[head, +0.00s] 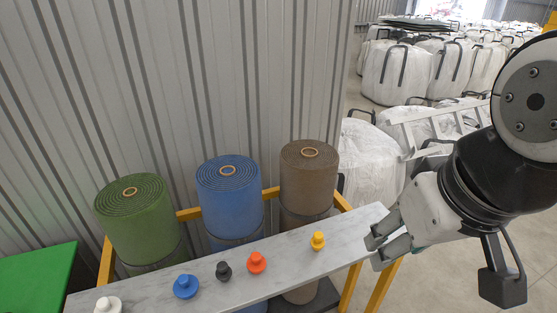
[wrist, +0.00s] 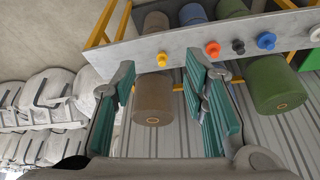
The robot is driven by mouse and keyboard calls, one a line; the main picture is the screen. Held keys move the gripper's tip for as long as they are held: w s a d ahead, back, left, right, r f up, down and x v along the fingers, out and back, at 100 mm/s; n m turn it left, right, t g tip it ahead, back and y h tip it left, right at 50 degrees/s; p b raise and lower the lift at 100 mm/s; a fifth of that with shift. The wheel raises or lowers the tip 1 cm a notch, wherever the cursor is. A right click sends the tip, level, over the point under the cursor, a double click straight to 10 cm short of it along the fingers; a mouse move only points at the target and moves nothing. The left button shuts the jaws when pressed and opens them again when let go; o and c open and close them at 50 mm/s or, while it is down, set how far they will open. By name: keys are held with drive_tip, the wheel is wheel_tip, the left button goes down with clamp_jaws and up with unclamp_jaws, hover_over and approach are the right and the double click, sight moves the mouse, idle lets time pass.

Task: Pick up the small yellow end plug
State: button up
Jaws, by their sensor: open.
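The small yellow end plug (head: 318,240) stands upright near the right end of the grey shelf (head: 290,255) in the head view. It also shows in the wrist view (wrist: 162,59), at the shelf's edge between my fingers. My gripper (head: 376,247) is open and empty, over the shelf's right end, a short way right of the yellow plug and apart from it. In the wrist view my gripper's teal-padded fingers (wrist: 160,98) are spread wide.
Orange (head: 257,262), black (head: 223,270), blue (head: 186,286) and white (head: 108,304) plugs stand along the shelf to the left. Green (head: 140,220), blue (head: 230,195) and brown (head: 309,180) turf rolls stand behind it. White bulk bags (head: 408,75) fill the back right.

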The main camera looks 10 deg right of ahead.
drive_tip(key=o, duration=0.4)
drive_tip(key=shift+w, duration=0.15)
drive_tip(key=shift+o, duration=0.2)
drive_tip(key=m+g+p, duration=0.4)
drive_tip(key=m+p, duration=0.4)
drive_tip(key=m, duration=1)
hover_over(319, 234)
drive_tip(key=f, duration=2.4)
drive_tip(key=shift+s+a+f, duration=0.15)
drive_tip(key=shift+s+a, duration=0.05)
drive_tip(key=shift+a, duration=0.05)
drive_tip(key=shift+w+d+f+p, duration=0.1)
drive_tip(key=shift+f+p, duration=0.05)
drive_tip(key=shift+f, duration=1.3)
drive_tip(key=shift+w+d+f+p, duration=0.1)
drive_tip(key=shift+f+p, duration=0.05)
drive_tip(key=shift+f, duration=1.3)
